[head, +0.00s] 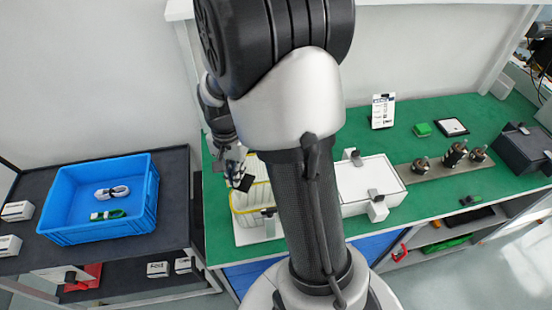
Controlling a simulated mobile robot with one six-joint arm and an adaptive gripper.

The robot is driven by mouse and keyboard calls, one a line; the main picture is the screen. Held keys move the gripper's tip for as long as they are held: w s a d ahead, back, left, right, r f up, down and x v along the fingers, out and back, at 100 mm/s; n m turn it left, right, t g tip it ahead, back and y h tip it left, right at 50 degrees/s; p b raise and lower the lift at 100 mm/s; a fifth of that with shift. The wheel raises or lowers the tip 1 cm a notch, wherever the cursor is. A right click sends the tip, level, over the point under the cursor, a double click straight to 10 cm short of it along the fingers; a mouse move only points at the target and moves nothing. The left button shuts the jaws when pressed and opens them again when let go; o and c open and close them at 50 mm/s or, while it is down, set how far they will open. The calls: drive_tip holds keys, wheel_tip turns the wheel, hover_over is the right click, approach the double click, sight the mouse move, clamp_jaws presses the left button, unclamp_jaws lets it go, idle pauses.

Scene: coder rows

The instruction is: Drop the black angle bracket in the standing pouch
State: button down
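The standing pouch (244,220), pale with a yellow rim, stands on a white base on the green bench, left of my arm, which hides its right side. My gripper (241,181) is over the pouch's back left part, pointing down. A small dark piece (247,183) shows at the fingertips. It may be the black angle bracket or part of the fingers; I cannot tell which. Whether the fingers are open or shut is too small to tell. I cannot make out the bracket for certain anywhere else.
A blue crate (62,231) with a few small items stands on the dark table at left. A white box (370,181) with clamps is right of my arm. A metal plate with dark fittings (421,166) and a dark bin (520,151) are farther right.

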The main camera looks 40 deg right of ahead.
drive_tip(key=s+d+m+p, duration=0.3)
drive_tip(key=s+d+m, duration=0.2)
drive_tip(key=d+m, duration=0.5)
drive_tip(key=shift+m, duration=0.9)
drive_tip(key=shift+s+a+f+b, duration=0.1)
drive_tip(key=shift+a+f+b, duration=0.15)
drive_tip(key=shift+f+b, duration=0.9)
drive_tip(key=shift+s+a+f+b, duration=0.1)
drive_tip(key=shift+a+f+b, duration=0.1)
drive_tip(key=shift+f+b, duration=0.9)
drive_tip(key=shift+f+b, duration=0.5)
drive_tip(key=shift+f, duration=0.55)
drive_tip(key=c, duration=1.7)
unclamp_jaws()
drive_tip(key=shift+r, duration=0.1)
wheel_tip(320, 180, up, 12)
drive_tip(key=shift+w+f, duration=0.1)
